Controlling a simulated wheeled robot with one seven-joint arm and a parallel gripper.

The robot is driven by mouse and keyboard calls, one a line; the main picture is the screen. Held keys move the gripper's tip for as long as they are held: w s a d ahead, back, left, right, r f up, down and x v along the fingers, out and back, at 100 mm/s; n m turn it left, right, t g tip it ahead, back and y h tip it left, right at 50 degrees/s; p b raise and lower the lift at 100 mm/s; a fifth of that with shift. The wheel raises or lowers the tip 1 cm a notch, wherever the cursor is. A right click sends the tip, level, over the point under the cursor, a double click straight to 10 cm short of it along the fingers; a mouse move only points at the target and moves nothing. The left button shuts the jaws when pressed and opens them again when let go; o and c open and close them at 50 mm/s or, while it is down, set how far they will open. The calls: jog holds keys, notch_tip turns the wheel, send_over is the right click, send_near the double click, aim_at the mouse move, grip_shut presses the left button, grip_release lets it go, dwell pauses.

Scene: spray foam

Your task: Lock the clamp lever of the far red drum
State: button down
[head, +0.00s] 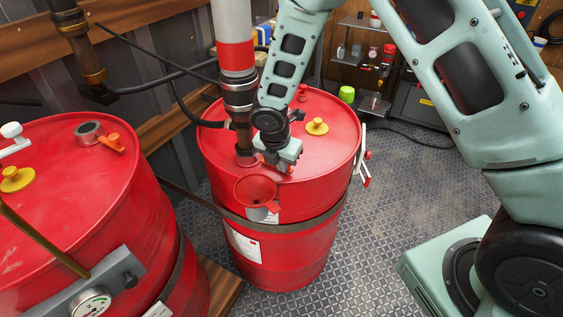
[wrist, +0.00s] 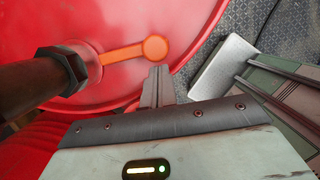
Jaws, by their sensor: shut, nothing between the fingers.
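The far red drum (head: 335,125) stands upright in the middle of the head view; its red top also fills much of the wrist view (wrist: 190,25). A dark pipe with a hex collar (wrist: 62,70) enters the top. The orange clamp lever (wrist: 125,52) reaches right from this collar to a round end. In the head view, my gripper hides the lever. My gripper (wrist: 158,70) is shut and empty, its fingertips just below the lever's round end; I cannot tell whether they touch. In the head view my gripper (head: 280,152) is low over the drum top, beside the pipe.
A near red drum (head: 60,215) with an orange lever (head: 112,143) stands at left. A yellow cap (head: 317,126) sits on the far drum; a red funnel (head: 255,190) hangs at its front. Metal shelves (head: 362,60) stand behind. Floor (head: 395,190) to the right is clear.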

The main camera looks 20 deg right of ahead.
jog(key=shift+w+d+n, duration=0.1)
jog(key=shift+d+n, duration=0.15)
jog(key=shift+n, duration=0.15)
